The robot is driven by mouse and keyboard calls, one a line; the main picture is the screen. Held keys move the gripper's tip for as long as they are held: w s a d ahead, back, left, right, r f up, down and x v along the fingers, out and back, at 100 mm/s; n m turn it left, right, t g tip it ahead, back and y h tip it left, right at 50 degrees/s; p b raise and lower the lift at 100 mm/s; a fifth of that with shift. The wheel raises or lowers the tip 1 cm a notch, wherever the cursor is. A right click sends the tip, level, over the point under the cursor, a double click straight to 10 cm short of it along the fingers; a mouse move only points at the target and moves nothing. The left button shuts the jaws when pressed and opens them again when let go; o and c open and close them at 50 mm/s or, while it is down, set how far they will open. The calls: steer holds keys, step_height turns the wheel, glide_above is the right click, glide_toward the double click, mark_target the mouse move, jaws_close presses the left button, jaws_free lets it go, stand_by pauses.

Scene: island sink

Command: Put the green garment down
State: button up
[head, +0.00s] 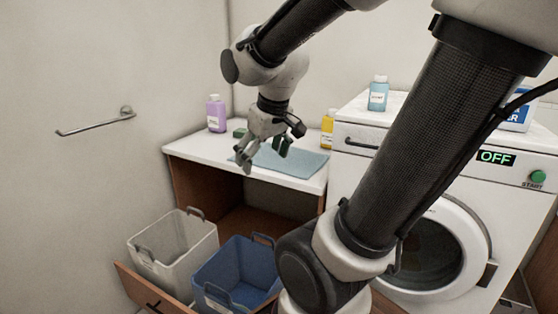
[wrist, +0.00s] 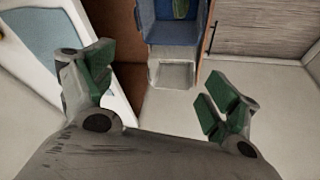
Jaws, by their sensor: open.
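My gripper (head: 264,150) is open and empty, above the white counter. Its spread fingers with green pads also show in the wrist view (wrist: 160,88). A green cloth (wrist: 180,8), which looks like the garment, lies inside the blue bin (wrist: 197,30) at the top edge of the wrist view, apart from the fingers. Only part of the cloth shows. The blue bin (head: 222,262) is also in the head view, below the counter, but its contents are not clear there. A small dark green patch beside my gripper in the head view cannot be told apart from a finger pad.
A light grey bin (head: 203,241) stands left of the blue one. A blue cloth (head: 297,161) lies flat on the counter (head: 185,147). Purple (head: 216,114) and yellow (head: 328,123) bottles stand behind. The washing machine (head: 355,158) is right, with a light-blue bottle (head: 378,95) on top.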

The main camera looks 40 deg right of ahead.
steer(key=s+a+r, duration=0.2)
steer(key=s, duration=0.6)
steer(key=shift+s+r+m+y, duration=0.15)
steer(key=shift+s+m+y, duration=0.1)
steer(key=shift+m+y, duration=0.05)
